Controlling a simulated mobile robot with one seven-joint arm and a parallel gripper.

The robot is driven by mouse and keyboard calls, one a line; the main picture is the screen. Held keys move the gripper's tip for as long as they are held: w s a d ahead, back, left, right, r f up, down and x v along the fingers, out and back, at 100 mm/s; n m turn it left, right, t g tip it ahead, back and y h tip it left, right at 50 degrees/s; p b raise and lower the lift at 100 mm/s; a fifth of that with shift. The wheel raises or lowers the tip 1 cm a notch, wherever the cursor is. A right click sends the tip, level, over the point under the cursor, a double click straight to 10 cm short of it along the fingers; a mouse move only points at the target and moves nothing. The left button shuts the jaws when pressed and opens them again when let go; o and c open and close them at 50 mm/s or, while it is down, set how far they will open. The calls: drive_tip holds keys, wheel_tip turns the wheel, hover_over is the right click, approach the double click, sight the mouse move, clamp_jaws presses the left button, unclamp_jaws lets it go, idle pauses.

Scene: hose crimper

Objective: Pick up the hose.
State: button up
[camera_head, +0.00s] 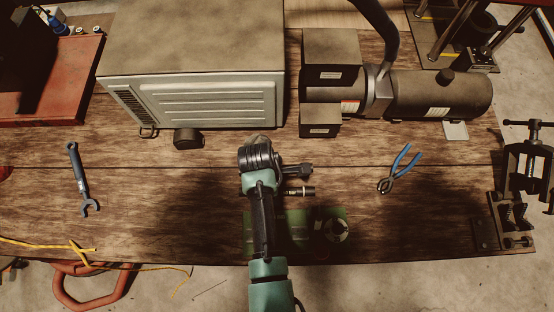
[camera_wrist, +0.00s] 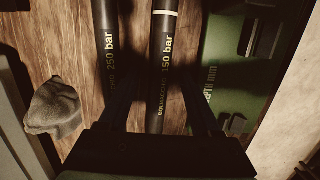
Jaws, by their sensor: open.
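Two dark hoses lie side by side on the wooden bench in the wrist view, one marked 250 bar (camera_wrist: 106,35) and one marked 150 bar (camera_wrist: 163,50) with a pale ring near its far end. My gripper (camera_wrist: 158,100) is open above them, its dark fingers reaching up from the bottom of that view. The 150 bar hose runs between the fingers, the 250 bar hose to the left. I cannot tell how high the fingers are above it. In the head view my arm hides most of both, and the ringed end of the 150 bar hose (camera_head: 300,191) shows right of my wrist.
A green mat (camera_head: 253,238) lies near the front edge. A large grey case (camera_head: 205,100) and a motor unit (camera_head: 435,95) stand behind. Blue-handled pliers (camera_head: 400,167) lie to the right, a wrench (camera_head: 79,178) to the left. A crumpled grey object (camera_wrist: 52,105) is nearby.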

clamp_jaws()
drive_tip(key=shift+r, duration=0.1)
idle(0.4)
